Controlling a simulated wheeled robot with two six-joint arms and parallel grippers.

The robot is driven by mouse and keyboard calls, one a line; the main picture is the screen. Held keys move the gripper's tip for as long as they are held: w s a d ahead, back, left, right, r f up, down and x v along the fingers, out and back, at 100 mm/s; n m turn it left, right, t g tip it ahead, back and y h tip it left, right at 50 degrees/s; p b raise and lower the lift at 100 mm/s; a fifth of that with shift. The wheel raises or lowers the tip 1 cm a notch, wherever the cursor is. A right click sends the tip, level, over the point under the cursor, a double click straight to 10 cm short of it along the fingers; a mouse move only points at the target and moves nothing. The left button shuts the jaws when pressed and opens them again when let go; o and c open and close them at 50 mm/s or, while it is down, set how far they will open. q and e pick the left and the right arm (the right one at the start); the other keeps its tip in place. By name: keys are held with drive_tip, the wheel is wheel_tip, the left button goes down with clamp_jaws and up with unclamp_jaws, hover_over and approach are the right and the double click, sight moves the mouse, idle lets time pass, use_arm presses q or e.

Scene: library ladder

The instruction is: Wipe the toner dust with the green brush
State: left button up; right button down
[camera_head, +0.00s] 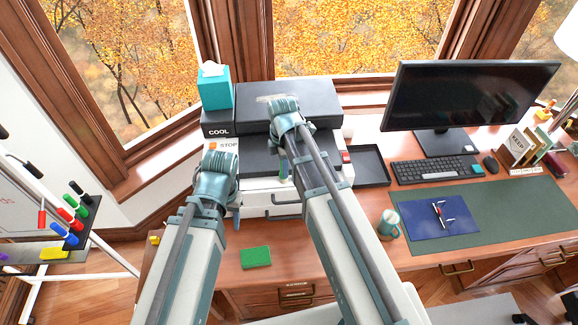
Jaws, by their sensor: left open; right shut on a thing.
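My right gripper (284,169) is over the front of the dark-topped printer (290,200), largely hidden behind its own wrist. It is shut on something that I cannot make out. My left gripper (237,214) is open, pointing down by the printer's front left side, partly hidden by its wrist. A flat green block (256,257) lies on the desk in front of the printer, apart from both grippers; I see no bristles or handle on it. A pale grey smudge (270,98), perhaps the toner dust, shows at the back of the printer top, partly covered by my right wrist.
A black tray (371,166) and a mug (389,224) are to the right. Further right are a keyboard (434,170), monitor (466,97) and blue folder (438,217). A marker rack is far left.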

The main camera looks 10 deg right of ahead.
drive_tip(key=shift+a, duration=0.1)
drive_tip(key=shift+w+a, duration=0.15)
drive_tip(key=shift+a, duration=0.6)
drive_tip(key=shift+w+a, duration=0.1)
drive_tip(key=shift+a, duration=0.65)
drive_tip(key=shift+w, duration=0.1)
drive_tip(key=shift+d, duration=0.15)
drive_tip(key=shift+s+d+r, duration=0.1)
drive_tip(key=shift+s+d, duration=0.1)
drive_tip(key=shift+d, duration=1.2)
drive_tip(key=shift+d, duration=0.1)
drive_tip(key=shift+s+d, duration=0.2)
drive_tip(key=shift+d, duration=1.3)
